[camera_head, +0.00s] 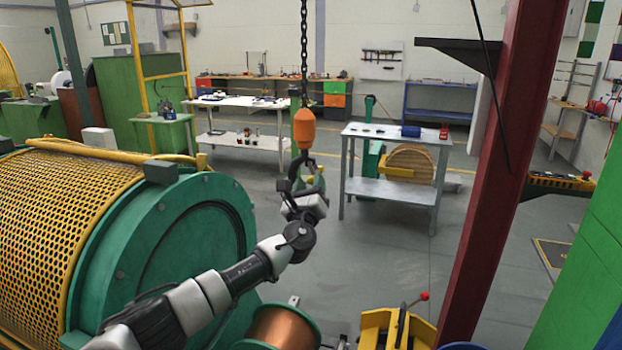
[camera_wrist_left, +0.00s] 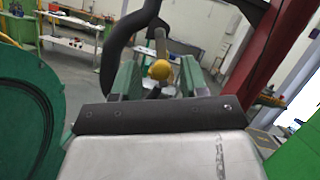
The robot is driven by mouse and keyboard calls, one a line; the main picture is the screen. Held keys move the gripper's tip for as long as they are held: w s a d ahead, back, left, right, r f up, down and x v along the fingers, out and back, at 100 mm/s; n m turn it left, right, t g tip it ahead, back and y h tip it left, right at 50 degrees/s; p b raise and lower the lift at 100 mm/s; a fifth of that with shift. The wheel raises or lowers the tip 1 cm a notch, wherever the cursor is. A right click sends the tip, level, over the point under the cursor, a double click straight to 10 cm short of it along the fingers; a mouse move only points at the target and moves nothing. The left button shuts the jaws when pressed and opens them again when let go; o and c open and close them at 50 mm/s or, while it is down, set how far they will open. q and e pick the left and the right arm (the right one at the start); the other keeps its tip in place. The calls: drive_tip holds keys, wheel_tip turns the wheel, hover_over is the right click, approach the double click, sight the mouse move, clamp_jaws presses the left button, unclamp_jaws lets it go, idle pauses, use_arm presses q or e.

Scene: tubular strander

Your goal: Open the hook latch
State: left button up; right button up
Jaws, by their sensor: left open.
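The dark hook (camera_head: 297,164) hangs under an orange hook block (camera_head: 304,128) on a chain. My left gripper (camera_head: 310,178) is raised at the hook, partly overlapping it in the head view. In the left wrist view, the dark curved hook (camera_wrist_left: 112,62) rises just beyond the gripper. A yellow round knob (camera_wrist_left: 160,69) on a grey bar, seemingly the latch, shows between the two green fingers (camera_wrist_left: 158,80). The fingers are apart. I cannot tell whether either finger touches the knob. The lower part of the hook is hidden. My right gripper is not in view.
A green drum machine with a yellow mesh guard (camera_head: 75,200) fills the left. A copper spool (camera_head: 283,328) stands below my arm. A red column (camera_head: 490,170) stands to the right.

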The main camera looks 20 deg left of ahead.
use_arm(q)
drive_tip(key=shift+w+d+r, duration=0.1)
drive_tip(key=shift+w+r, duration=0.2)
drive_tip(key=shift+w, duration=0.45)
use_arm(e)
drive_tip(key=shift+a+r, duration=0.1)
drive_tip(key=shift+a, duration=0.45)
use_arm(q)
clamp_jaws()
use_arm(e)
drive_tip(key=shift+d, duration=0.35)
